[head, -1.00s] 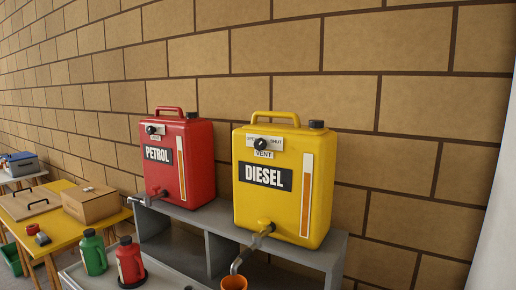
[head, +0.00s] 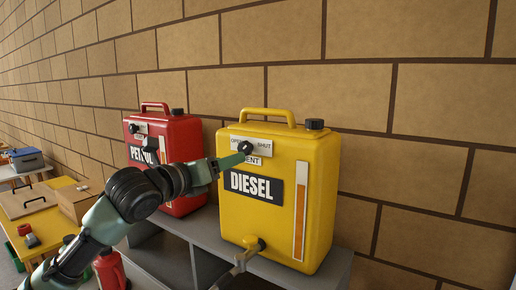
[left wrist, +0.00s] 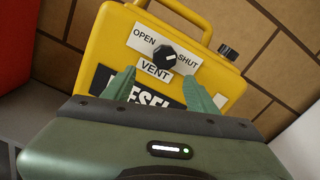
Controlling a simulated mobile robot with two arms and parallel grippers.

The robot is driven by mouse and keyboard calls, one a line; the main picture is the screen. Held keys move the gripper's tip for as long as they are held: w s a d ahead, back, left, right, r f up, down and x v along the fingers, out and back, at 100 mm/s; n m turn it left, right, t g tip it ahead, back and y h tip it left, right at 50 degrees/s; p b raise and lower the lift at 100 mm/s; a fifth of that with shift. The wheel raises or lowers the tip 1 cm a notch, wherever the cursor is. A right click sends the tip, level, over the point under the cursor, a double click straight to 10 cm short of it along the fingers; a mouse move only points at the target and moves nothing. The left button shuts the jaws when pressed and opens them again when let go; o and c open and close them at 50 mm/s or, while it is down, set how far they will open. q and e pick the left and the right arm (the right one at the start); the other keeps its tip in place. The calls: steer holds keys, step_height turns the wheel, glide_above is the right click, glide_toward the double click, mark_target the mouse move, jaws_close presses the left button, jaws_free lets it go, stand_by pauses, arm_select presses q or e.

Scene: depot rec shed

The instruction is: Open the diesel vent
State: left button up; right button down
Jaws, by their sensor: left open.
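The yellow diesel tank (head: 320,190) stands on a grey shelf in the head view. Its black vent knob (head: 246,147) sits on a white plate between the words OPEN and SHUT. In the left wrist view the knob (left wrist: 165,56) shows whole above the VENT label, with a pale mark that seems to face SHUT. My left gripper (head: 232,160) reaches in from the left, close in front of the knob. In the left wrist view its green fingers (left wrist: 160,88) are apart, one below each side of the knob, with nothing between them. My right gripper is out of view.
A red petrol tank (head: 187,132) stands left of the diesel tank, partly behind my left arm. The diesel tap (head: 256,246) juts out below. A yellow table (head: 42,222) with a cardboard box stands at far left. A brick wall closes the back.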

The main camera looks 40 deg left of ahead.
mark_target(243, 150)
arm_select(q)
steer(key=w+r+p, duration=0.2)
steer(key=shift+w+a, duration=0.2)
steer(key=shift+w, duration=0.2)
steer(key=w, duration=0.2)
steer(key=shift+w+a+f+p, duration=0.1)
steer(key=shift+w+f+p, duration=0.1)
steer(key=shift+w+p, duration=0.2)
steer(key=shift+w+f, duration=0.1)
steer(key=shift+w, duration=0.25)
steer(key=shift+c, duration=0.4)
jaws_close()
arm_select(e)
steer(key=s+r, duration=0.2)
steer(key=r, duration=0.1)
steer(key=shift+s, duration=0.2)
